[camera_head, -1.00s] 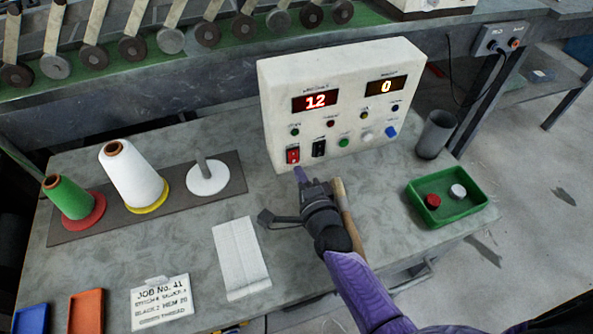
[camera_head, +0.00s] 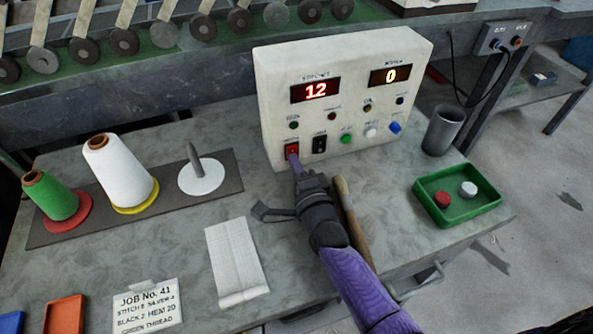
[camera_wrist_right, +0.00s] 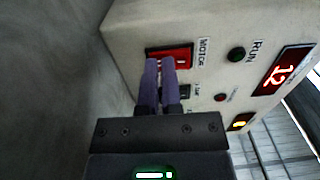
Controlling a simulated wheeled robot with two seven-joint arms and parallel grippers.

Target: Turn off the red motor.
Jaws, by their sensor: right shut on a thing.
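The red motor switch (camera_head: 292,150) is a rocker at the lower left of the cream control box's front. In the right wrist view the red switch (camera_wrist_right: 170,57) sits beside a label reading MOTOR. My right gripper (camera_head: 296,166) is at the switch, its purple fingertips close together. In the right wrist view the fingertips (camera_wrist_right: 160,66) overlap the switch's lower edge and appear to touch it; they hide part of it. The control box (camera_head: 342,75) shows 12 and 0 on its displays. My left gripper is not in view.
A black switch (camera_head: 319,143) and several coloured buttons are close beside the red one. A wooden-handled tool (camera_head: 350,205) lies by my right arm. A green tray (camera_head: 482,207) and grey cup (camera_head: 443,130) stand right. Thread cones (camera_head: 121,176) stand left.

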